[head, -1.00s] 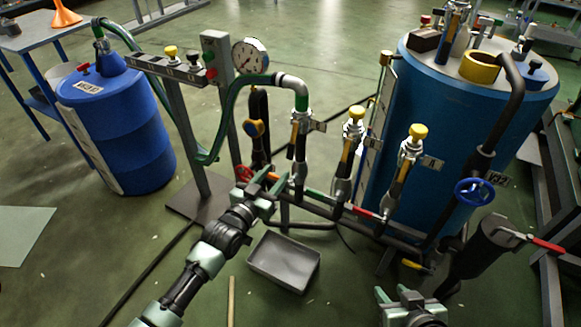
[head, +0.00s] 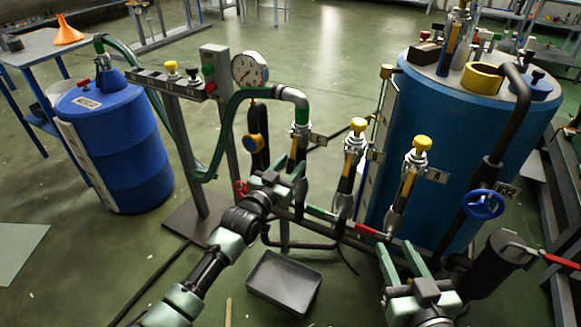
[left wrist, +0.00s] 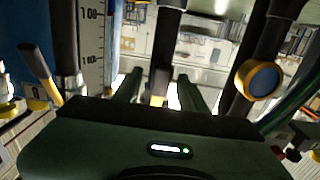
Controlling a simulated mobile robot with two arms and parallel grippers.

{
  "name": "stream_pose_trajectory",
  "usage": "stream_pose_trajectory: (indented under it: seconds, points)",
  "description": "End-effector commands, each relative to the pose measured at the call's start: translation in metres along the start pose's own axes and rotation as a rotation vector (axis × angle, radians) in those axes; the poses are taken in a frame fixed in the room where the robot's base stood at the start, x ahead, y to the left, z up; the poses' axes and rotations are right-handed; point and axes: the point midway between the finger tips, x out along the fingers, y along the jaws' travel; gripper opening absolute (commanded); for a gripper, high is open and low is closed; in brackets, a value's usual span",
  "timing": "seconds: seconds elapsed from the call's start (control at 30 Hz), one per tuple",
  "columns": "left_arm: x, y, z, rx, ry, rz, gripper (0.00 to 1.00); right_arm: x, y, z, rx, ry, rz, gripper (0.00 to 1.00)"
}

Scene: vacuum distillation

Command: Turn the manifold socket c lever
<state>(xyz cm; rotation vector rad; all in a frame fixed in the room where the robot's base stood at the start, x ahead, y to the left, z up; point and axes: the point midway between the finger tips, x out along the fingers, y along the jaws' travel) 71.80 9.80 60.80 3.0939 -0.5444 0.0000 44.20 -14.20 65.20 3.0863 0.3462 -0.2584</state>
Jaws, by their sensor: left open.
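The manifold (head: 345,226) is a dark horizontal pipe with three upright hoses in sockets. The socket tagged C (head: 318,140) is the leftmost, under the green hose. A red lever end (head: 240,188), apparently socket C's, shows just left of my left gripper (head: 281,172), which partly hides this part of the manifold. My left gripper is open close to the base of hose C. In the left wrist view its fingers (left wrist: 159,90) stand apart, with a dark hose and yellow piece between or beyond them. Contact cannot be told. My right gripper (head: 403,257) is open and empty at lower right.
A green lever (head: 320,213) and a red lever (head: 368,230) lie along the manifold to the right. A grey tray (head: 284,283) is on the floor below. The gauge post (head: 219,120) and blue drum (head: 120,150) stand left, the large blue tank (head: 435,130) right.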

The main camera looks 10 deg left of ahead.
Motion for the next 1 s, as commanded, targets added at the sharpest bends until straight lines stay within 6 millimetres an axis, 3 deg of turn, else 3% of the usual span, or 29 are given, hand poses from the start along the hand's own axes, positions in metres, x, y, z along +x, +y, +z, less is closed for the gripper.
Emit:
stream_pose_trajectory:
  seconds: [0.33, 0.47, 0.5, 1.0]
  points:
    - [0.0022, -0.0001, 0.0000, 0.000, -0.001, 0.000, 0.39, 0.0005, -0.0006, -0.0040, 0.000, 0.020, -0.001, 0.36]
    - [0.0021, -0.0002, 0.0000, 0.000, 0.000, 0.000, 0.03, 0.0005, -0.0005, -0.0038, 0.000, 0.019, -0.001, 0.36]
    - [0.0021, -0.0002, 0.0001, 0.000, 0.000, 0.000, 0.00, 0.0005, -0.0005, -0.0038, 0.000, 0.019, -0.001, 0.36]
    - [0.0019, -0.0002, 0.0003, 0.000, -0.001, 0.000, 0.00, 0.0004, -0.0002, -0.0034, 0.000, 0.017, 0.000, 0.36]
